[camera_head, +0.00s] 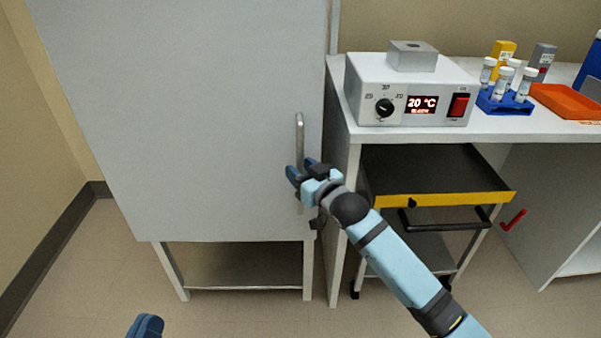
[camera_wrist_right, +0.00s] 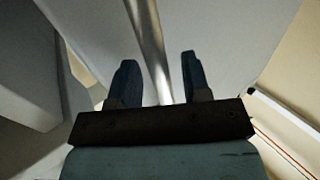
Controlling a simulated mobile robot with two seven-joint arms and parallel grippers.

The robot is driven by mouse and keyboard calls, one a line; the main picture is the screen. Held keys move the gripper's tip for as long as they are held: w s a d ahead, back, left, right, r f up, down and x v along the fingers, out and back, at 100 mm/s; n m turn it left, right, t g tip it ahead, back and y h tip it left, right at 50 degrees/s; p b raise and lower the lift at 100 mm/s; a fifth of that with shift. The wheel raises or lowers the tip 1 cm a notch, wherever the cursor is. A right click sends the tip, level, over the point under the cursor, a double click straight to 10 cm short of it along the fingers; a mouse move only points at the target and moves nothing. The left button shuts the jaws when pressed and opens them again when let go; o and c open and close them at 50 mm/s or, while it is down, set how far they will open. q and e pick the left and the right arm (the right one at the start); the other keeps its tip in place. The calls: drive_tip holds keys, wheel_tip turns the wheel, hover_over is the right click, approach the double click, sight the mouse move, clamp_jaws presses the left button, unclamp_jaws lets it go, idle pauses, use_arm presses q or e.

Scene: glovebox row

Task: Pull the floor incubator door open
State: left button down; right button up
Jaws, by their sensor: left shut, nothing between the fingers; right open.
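The floor incubator door (camera_head: 190,120) is a large pale grey panel that looks shut. Its vertical metal bar handle (camera_head: 300,135) is near the door's right edge. My right gripper (camera_head: 303,168) is at the lower part of the handle and hides some of it. In the right wrist view the handle (camera_wrist_right: 150,45) runs between the two open fingers of my right gripper (camera_wrist_right: 158,70); I cannot tell whether they touch it. My left gripper (camera_head: 147,326) is shut and empty at the bottom edge, low in front of the incubator and away from the door.
A white bench (camera_head: 345,150) stands right of the incubator, with a heater unit (camera_head: 410,90) reading 20 °C, a blue tube rack (camera_head: 505,104) and an orange tray (camera_head: 565,101). A yellow-edged cart (camera_head: 445,199) is under it. The floor left of the incubator is clear.

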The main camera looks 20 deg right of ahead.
drive_tip(key=shift+w+a, duration=0.1)
drive_tip(key=shift+w, duration=0.15)
clamp_jaws()
drive_tip(key=shift+s, duration=0.15)
